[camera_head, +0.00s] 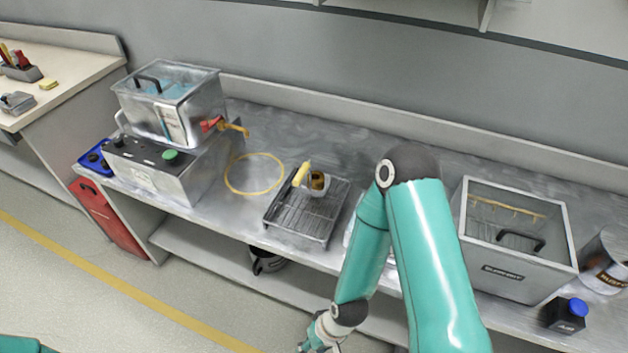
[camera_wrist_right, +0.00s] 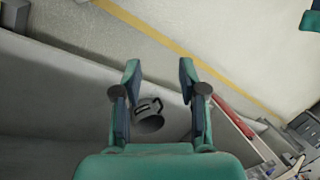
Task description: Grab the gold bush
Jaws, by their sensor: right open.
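A small gold-brown round piece (camera_head: 318,181), which looks like the gold bush, sits in or against a pale holder on the wire-rack tray (camera_head: 293,232) on the bench. Its lower part is hidden by the holder. My right gripper (camera_wrist_right: 160,75) is open and empty in the right wrist view. In the head view its wrist end shows at the bottom middle, in front of the bench and well below the tray, with the fingers mostly cut off. The gold piece is not seen in the wrist view. My left gripper is not in view.
A yellow handle (camera_head: 301,174) lies beside the gold piece. A yellow ring (camera_head: 228,184) lies left of the tray. A clear tank (camera_head: 205,88) on a metal box stands left; a grey bin (camera_head: 567,262) stands right. A dark mug-like vessel (camera_wrist_right: 148,122) shows beyond my fingers.

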